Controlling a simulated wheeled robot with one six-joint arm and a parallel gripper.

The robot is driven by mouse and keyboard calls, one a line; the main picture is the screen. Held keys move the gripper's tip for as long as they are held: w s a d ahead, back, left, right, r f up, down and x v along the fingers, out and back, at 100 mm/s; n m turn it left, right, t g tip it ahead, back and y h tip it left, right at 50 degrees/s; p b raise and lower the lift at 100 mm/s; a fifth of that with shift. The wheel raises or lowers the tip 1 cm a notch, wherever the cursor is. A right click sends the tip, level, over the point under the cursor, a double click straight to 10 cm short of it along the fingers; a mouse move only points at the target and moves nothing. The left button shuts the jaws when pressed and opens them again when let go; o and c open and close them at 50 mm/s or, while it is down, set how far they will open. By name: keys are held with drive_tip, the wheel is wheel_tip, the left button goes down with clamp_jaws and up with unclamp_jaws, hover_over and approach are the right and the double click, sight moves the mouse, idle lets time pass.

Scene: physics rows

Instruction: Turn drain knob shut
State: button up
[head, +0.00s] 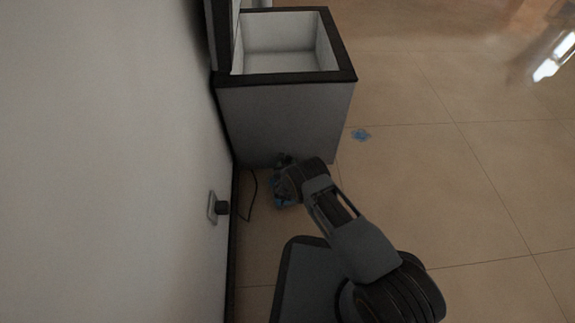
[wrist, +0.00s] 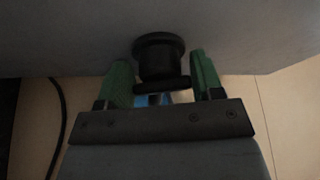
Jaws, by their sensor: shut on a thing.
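The drain knob (wrist: 160,55) is a round black knob on the lower wall of the grey chest, seen in the wrist view. My gripper (wrist: 160,70) has its green fingers on either side of the knob and is shut on it. In the head view, my gripper (head: 284,163) is low against the front of the chest (head: 285,115), and the knob cannot be made out there. The knob's turned position is hard to tell.
The chest is open at the top, with a dark rim and an empty-looking white inside. A wall with a socket and plug (head: 216,207) is at left, with a dark cable (head: 251,197) on the floor. Blue patches (head: 361,134) mark the floor. The right side is clear.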

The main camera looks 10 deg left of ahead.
drive_tip(key=shift+n+h, duration=0.3)
drive_tip(key=shift+n, duration=0.3)
drive_tip(key=o, duration=0.6)
drive_tip(key=shift+s, duration=0.1)
drive_tip(key=shift+s+r+p, duration=0.2)
drive_tip(key=shift+s+p, duration=0.1)
drive_tip(key=shift+p, duration=0.05)
drive_tip(key=p+v, duration=0.2)
drive_tip(key=v, duration=0.2)
drive_tip(key=p+v, duration=0.2)
drive_tip(key=v, duration=0.2)
drive_tip(key=p+v, duration=0.2)
drive_tip(key=v, duration=0.3)
drive_tip(key=shift+s+a+f, duration=0.1)
drive_tip(key=shift+f, duration=0.2)
